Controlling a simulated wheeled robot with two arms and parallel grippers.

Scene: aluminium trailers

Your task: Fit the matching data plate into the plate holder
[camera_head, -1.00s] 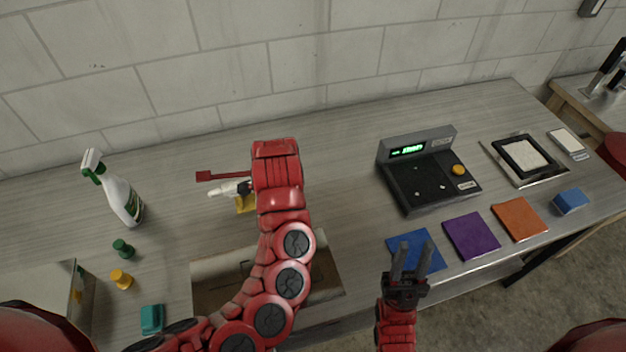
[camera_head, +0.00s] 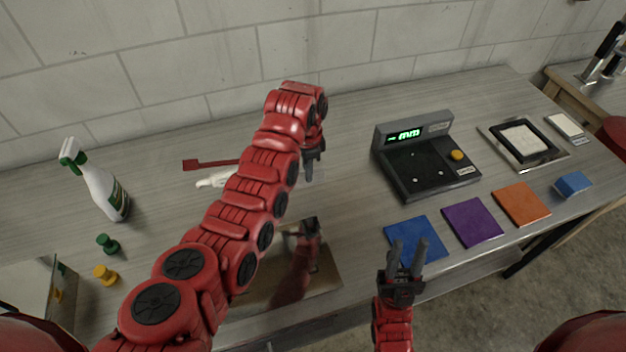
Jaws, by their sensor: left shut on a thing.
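My right gripper (camera_head: 412,254) is open and empty, in front of the blue square. A dark device (camera_head: 425,165) with a green display and a yellow button stands to the right, with small light dots on its sloping top. A black frame (camera_head: 526,142) around a pale speckled insert lies at the far right. I cannot tell which thing is the plate holder.
A shiny panel (camera_head: 322,280) lies at the front edge, reflecting my left arm. Blue (camera_head: 412,236), purple (camera_head: 472,222) and orange (camera_head: 521,204) squares line the front right. A spray bottle (camera_head: 104,190) stands left. A red-handled tool (camera_head: 205,164) lies behind my arm. The bench's back middle is free.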

